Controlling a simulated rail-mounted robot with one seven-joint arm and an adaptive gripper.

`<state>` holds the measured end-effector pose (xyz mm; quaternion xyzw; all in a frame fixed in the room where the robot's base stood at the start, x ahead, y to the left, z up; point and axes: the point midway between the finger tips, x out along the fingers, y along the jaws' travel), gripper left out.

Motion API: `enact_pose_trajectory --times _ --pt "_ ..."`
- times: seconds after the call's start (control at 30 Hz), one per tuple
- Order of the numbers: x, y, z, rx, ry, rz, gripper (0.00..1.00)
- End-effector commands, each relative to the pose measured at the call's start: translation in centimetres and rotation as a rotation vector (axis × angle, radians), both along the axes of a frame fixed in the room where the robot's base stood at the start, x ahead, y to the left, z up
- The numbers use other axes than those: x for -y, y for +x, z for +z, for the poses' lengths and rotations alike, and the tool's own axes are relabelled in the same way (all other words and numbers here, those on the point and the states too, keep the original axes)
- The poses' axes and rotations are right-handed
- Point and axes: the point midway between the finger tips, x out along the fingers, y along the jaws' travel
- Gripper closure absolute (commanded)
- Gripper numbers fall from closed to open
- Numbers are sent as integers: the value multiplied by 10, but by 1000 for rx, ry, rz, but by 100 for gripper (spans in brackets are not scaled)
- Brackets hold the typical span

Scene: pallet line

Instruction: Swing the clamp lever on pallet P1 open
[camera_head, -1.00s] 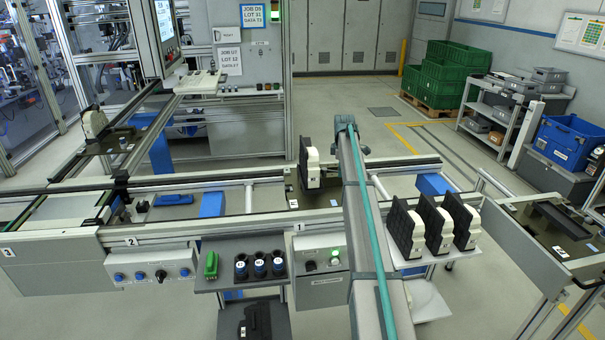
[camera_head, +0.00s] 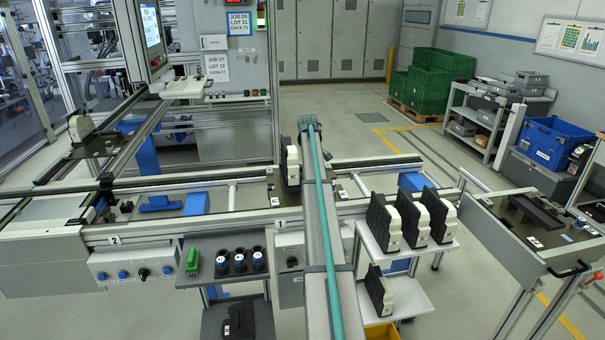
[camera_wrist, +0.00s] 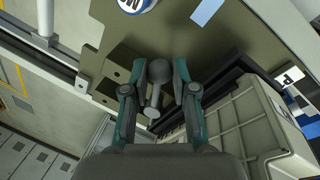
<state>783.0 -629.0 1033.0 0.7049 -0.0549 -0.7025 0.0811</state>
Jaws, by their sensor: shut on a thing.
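In the wrist view the clamp lever (camera_wrist: 157,90) is a grey rod with a round knob, standing on a dark block (camera_wrist: 118,80) on the olive pallet plate (camera_wrist: 180,32). My gripper (camera_wrist: 162,80) has its two fingers on either side of the knob, shut on the lever. A light grey housing with a black back (camera_wrist: 255,128) stands beside the lever on the right. In the head view this housing (camera_head: 292,165) appears on the pallet at station 1, partly hidden by my arm. My gripper and the lever are hidden there. A white label reading "P" lies at the right, its number unclear.
Three black-and-white units (camera_head: 412,222) stand on a shelf right of my arm, with another unit (camera_head: 380,290) below. A panel with a green item (camera_head: 192,260) and several dark cups (camera_head: 238,260) is left of my arm. Conveyor rails (camera_head: 180,230) run along the line.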

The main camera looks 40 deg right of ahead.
Motion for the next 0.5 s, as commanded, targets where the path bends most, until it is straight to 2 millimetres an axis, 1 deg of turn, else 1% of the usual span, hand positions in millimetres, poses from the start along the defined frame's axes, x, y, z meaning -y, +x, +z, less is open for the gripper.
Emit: enact_pose_trajectory --times 0.4,0.43,0.5 --pt "2 -1 1 3 0 -9 100" --pt "2 -1 1 3 0 -9 68" --pt "2 -1 1 2 0 -9 57"
